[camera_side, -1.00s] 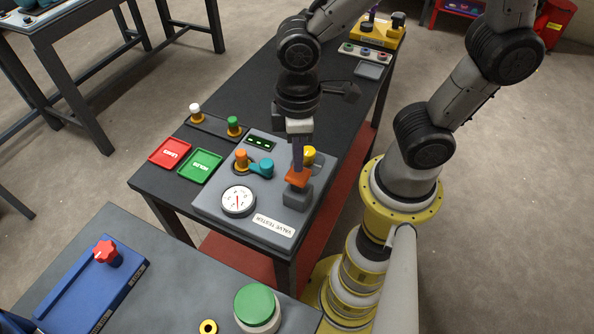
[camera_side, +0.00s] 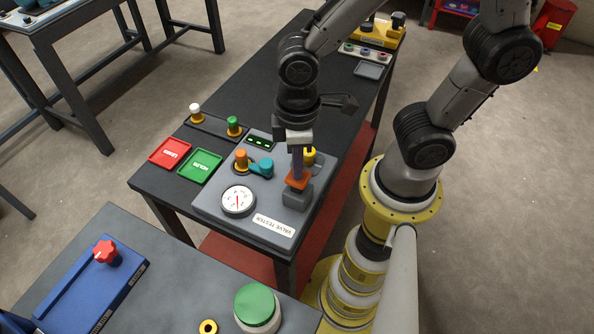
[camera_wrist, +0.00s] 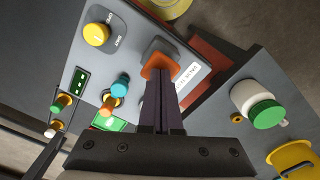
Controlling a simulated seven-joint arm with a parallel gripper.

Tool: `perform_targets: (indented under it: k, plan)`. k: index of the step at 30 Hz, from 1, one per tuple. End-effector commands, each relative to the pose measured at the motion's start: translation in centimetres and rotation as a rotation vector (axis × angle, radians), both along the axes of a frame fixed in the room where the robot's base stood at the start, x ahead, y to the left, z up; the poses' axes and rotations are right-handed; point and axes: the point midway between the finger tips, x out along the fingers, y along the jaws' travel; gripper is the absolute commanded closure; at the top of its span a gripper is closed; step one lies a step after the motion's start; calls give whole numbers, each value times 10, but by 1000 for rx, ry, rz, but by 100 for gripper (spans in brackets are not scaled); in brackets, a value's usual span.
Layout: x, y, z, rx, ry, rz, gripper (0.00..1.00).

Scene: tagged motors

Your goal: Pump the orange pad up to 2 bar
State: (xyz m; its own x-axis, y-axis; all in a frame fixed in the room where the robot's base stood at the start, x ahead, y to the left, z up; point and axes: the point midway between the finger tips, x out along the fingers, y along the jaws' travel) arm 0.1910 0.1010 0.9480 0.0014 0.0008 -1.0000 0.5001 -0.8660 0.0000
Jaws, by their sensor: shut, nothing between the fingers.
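The orange pad (camera_side: 297,181) sits on top of a grey block on the valve tester (camera_side: 215,205). In the wrist view the orange pad (camera_wrist: 158,66) shows just beyond my fingertips. My gripper (camera_side: 297,172) is shut and empty, pointing down with its tips at the pad; they look in contact with it, but a small gap cannot be ruled out. In the wrist view my gripper (camera_wrist: 160,78) has its fingers together.
A teal lever (camera_side: 261,167) and an orange-topped valve (camera_side: 240,158) stand left of the pad. A yellow knob (camera_side: 310,155) is close behind my fingers. Red (camera_side: 170,152) and green (camera_side: 201,166) trays lie at the left. The table behind the tester is mostly clear.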

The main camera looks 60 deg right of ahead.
Motion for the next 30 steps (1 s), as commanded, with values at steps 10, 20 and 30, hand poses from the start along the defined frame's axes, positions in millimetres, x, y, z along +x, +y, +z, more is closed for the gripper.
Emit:
perform_targets:
  k: [10, 20, 30]
  plan:
    - [0, 0, -14, -2, 3, 0, 100]
    - [0, 0, -5, 0, 0, 0, 100]
    - [0, 0, 16, -1, 1, 0, 100]
